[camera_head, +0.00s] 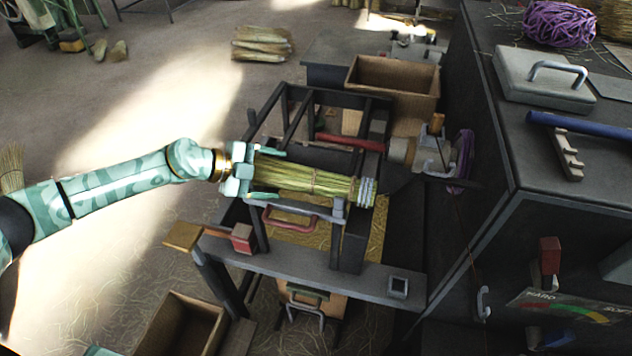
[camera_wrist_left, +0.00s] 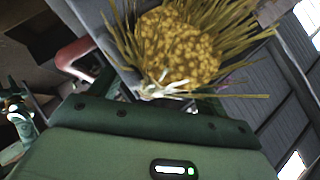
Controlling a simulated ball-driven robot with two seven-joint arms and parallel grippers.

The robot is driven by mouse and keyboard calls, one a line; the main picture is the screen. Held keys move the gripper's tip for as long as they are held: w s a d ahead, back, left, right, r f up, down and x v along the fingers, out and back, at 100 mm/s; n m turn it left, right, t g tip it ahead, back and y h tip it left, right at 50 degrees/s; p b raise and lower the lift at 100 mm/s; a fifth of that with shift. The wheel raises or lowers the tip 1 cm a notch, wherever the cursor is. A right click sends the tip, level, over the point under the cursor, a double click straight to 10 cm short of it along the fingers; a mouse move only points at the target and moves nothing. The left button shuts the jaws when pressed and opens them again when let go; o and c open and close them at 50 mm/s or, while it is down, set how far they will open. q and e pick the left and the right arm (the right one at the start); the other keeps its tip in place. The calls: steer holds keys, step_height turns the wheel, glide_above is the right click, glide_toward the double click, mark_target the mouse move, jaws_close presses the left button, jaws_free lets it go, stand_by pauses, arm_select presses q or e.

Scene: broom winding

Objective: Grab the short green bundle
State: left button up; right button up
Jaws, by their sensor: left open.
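The short green bundle (camera_head: 325,184) lies roughly level across the winding frame, with a thin tie near its middle and a grey ringed clamp (camera_head: 367,192) around its right end. My left gripper (camera_head: 277,174) is at the bundle's left end, with its open fingers on either side of the stalks. I cannot tell whether the fingers touch them. In the left wrist view, the cut yellowish ends of the bundle (camera_wrist_left: 180,48) face the camera, with loose stalks fanning out, just beyond the green gripper body.
A red handle (camera_head: 290,220) sits just below the bundle, and a red bar (camera_head: 350,142) lies above it. A wooden box (camera_head: 395,85) stands behind the frame. A dark workbench (camera_head: 500,150) closes off the right side. Open floor (camera_head: 150,120) lies to the left.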

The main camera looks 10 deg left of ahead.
arm_select(q)
steer(key=shift+w+d+f, duration=0.1)
steer(key=shift+w+d, duration=0.05)
steer(key=c, duration=1.1)
